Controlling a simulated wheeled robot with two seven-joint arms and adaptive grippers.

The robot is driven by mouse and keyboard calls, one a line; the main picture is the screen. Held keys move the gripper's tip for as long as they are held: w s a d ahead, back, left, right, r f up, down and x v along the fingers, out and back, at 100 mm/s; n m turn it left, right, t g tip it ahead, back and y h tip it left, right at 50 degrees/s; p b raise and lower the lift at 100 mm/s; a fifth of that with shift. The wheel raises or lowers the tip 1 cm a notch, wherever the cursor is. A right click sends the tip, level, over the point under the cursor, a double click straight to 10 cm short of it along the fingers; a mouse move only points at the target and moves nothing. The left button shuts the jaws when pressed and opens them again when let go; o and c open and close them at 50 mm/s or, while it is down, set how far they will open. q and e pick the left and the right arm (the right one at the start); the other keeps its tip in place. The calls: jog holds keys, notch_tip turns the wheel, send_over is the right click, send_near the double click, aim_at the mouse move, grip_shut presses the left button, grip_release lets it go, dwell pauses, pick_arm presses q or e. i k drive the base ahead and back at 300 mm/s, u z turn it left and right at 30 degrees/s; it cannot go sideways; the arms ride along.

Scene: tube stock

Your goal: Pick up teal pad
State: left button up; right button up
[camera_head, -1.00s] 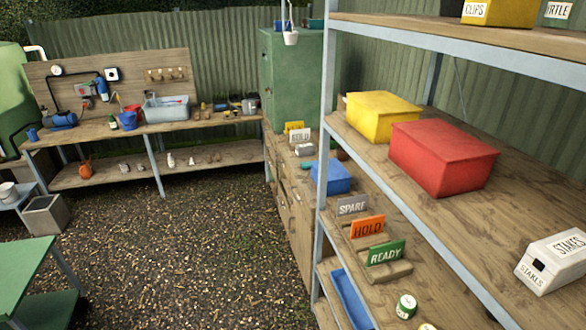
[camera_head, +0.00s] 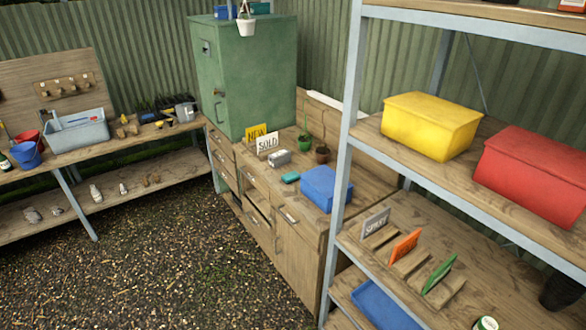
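A small teal pad (camera_head: 290,177) lies on the wooden top of the drawer cabinet (camera_head: 262,185), just left of a blue box (camera_head: 324,189) and in front of a grey block-like item (camera_head: 279,158). It looks flat and small, and nothing covers it. Neither of my grippers shows in the head view, so their state cannot be seen.
NEW (camera_head: 256,132) and SOLD (camera_head: 268,143) signs stand behind the pad, by a green cabinet (camera_head: 243,75). A metal-framed shelf (camera_head: 346,150) with yellow (camera_head: 431,125) and red (camera_head: 534,172) boxes stands at right. The gravel floor (camera_head: 150,260) is clear.

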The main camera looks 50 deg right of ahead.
aim_at(292, 177)
jog(key=z, duration=0.45)
jog(key=i, duration=1.7)
jog(key=z, duration=1.7)
jog(key=i, duration=0.95)
jog(key=z, duration=1.05)
